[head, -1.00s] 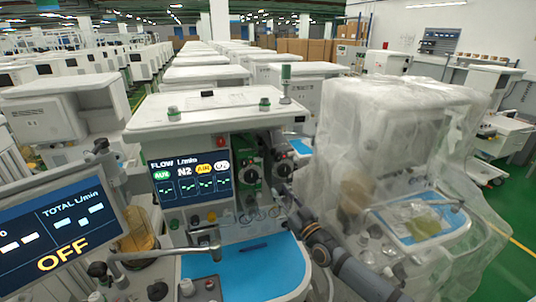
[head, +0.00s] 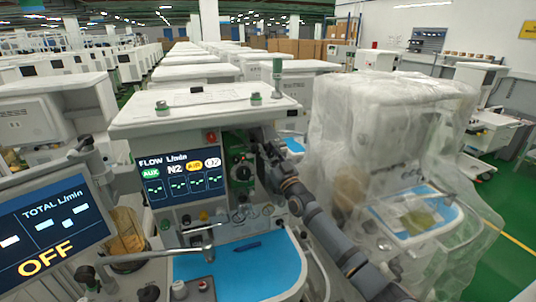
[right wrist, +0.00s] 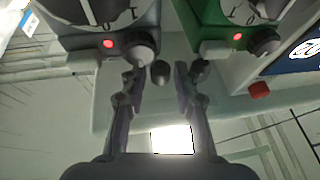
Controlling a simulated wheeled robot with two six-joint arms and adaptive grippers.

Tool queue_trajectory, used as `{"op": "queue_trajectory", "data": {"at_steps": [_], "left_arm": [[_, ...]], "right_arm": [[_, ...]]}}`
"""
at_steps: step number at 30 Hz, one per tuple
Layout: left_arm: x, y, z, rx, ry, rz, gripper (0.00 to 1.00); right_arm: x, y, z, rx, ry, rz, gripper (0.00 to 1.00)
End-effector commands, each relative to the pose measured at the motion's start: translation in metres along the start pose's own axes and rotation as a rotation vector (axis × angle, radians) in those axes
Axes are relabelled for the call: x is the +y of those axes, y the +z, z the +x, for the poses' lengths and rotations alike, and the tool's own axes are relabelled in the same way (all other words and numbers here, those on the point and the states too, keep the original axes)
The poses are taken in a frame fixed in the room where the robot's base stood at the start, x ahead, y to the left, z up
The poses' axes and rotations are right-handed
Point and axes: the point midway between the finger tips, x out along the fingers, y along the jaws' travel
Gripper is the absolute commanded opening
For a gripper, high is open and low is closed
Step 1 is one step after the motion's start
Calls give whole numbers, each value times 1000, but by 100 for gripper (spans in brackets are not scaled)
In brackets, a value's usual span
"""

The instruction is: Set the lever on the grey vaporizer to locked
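The grey vaporizer (right wrist: 92,30) fills the upper left of the right wrist view, with a dial, a red light and a rounded pale knob. In the head view my right gripper and arm mostly hide it. A short dark lever end (right wrist: 161,70) shows beside that knob. My right gripper (right wrist: 160,80) is open, its fingers on either side of the lever end with gaps visible; I cannot tell whether it touches. In the head view the right gripper (head: 268,150) is in front of the cart, right of the green vaporizer (head: 239,168). My left gripper is not in view.
The green vaporizer also stands close beside in the right wrist view (right wrist: 222,30). The flow screen (head: 182,178) is to its left. A blue work surface (head: 240,268) lies below. A plastic-covered cart (head: 390,150) stands on the right, and an "OFF" monitor (head: 50,230) on the left.

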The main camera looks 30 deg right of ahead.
Motion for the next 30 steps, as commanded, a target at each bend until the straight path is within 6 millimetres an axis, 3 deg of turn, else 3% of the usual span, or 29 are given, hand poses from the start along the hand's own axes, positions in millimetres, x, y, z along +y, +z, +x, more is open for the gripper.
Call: {"op": "queue_trajectory", "data": {"at_steps": [7,14,25,30], "left_arm": [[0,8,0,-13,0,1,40],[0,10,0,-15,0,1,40],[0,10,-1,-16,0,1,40],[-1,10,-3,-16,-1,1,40]], "right_arm": [[0,0,1,-1,0,0,30],[0,0,1,0,0,0,0],[3,-1,0,-1,0,-1,0],[37,-3,-9,-3,0,-10,0]]}}
